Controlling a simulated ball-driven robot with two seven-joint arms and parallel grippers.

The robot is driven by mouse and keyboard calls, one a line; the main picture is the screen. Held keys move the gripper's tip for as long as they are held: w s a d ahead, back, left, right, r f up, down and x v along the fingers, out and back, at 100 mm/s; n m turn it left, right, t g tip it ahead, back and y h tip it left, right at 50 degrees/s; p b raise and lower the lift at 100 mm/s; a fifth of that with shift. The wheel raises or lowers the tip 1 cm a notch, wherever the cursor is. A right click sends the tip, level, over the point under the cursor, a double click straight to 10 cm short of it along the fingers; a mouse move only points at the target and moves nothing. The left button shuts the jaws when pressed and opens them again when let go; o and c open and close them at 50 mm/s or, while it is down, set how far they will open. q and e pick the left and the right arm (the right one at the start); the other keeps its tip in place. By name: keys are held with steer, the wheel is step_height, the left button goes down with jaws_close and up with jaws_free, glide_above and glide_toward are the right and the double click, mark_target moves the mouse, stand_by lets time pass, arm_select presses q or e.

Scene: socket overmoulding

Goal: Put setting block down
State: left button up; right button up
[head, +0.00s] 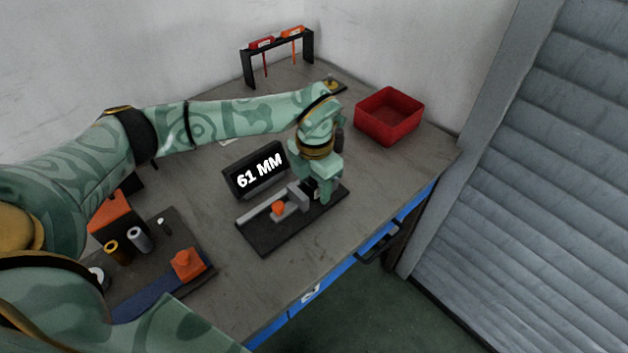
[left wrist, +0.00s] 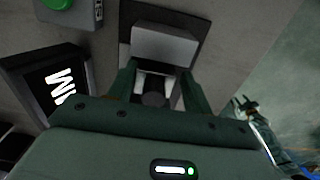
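My left gripper (head: 318,190) points down over the right end of a black measuring fixture (head: 268,236), low over its base. In the left wrist view, a light grey block, which I take as the setting block (left wrist: 165,45), sits at the fingertips, with a finger on each side. The gripper appears shut on it, though the contact is partly hidden. A pale part with a dark round centre shows between the fingers. The fixture has a grey rail, an upright grey jaw (head: 298,196) and an orange knob (head: 278,208).
A display (head: 256,172) reading "61 MM" stands behind the fixture. A red bin (head: 389,117) is at the back right, a black rack (head: 279,53) at the back. A dark mat (head: 199,255) with an orange part and cylinders lies left.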

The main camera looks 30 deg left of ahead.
arm_select(q)
steer(key=shift+w+a, duration=0.2)
steer(key=shift+a, duration=0.15)
steer(key=shift+r, duration=0.1)
steer(key=shift+r, duration=0.35)
step_height(320, 180, up, 10)
steer(key=p, duration=0.3)
steer(key=shift+r, duration=0.15)
steer(key=shift+s+r, duration=0.1)
steer(key=shift+r, duration=0.45)
arm_select(e)
steer(key=shift+w+d+r, duration=0.1)
steer(key=shift+w+r, duration=0.25)
steer(key=shift+r, duration=0.5)
steer(key=shift+w+r, duration=0.3)
steer(key=shift+r, duration=0.55)
